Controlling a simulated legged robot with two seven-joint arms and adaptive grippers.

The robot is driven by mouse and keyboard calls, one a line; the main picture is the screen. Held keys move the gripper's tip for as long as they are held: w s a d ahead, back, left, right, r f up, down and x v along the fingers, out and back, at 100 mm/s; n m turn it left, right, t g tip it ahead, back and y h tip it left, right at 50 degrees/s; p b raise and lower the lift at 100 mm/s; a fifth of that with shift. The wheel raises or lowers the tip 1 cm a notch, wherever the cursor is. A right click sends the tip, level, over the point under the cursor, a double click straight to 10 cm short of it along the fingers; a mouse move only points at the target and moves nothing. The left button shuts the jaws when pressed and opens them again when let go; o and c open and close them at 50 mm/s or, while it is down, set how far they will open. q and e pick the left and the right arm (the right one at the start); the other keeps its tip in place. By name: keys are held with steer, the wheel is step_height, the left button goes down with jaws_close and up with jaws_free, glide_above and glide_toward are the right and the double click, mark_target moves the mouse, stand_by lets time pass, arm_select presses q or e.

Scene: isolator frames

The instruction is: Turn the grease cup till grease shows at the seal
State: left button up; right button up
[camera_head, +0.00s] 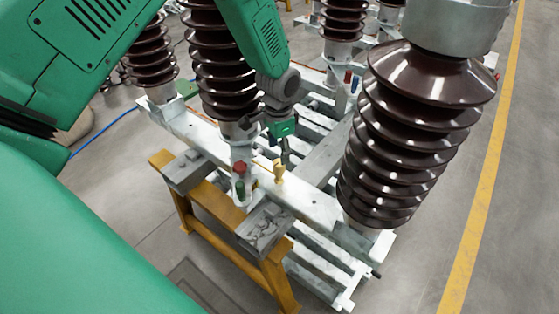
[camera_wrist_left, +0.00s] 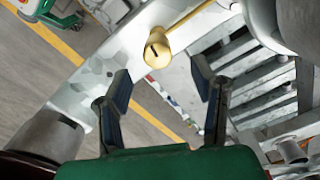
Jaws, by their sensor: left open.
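The grease cup (camera_head: 279,170), a small brass-yellow knob with a dark slot in its end, stands on the pale metal beam. It also shows in the left wrist view (camera_wrist_left: 157,48), just beyond the fingertips and between their lines. My left gripper (camera_head: 285,155) is above and beside the cup in the head view. In the left wrist view its two dark fingers (camera_wrist_left: 163,86) are spread apart with nothing between them. The cup appears apart from both fingers. The seal cannot be made out, and no grease is discernible. My right gripper is not in view.
Brown ribbed insulators (camera_head: 415,120) stand around the beam, one large and close on the right. A red-topped part (camera_head: 240,168) sits left of the cup. A yellow stand (camera_head: 225,208) carries grey plates in front. Open floor lies right, marked by a yellow line (camera_head: 487,170).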

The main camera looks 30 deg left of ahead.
mark_target(279, 162)
arm_select(q)
step_height(279, 162, up, 6)
steer(key=shift+f, duration=0.15)
stand_by(0.3)
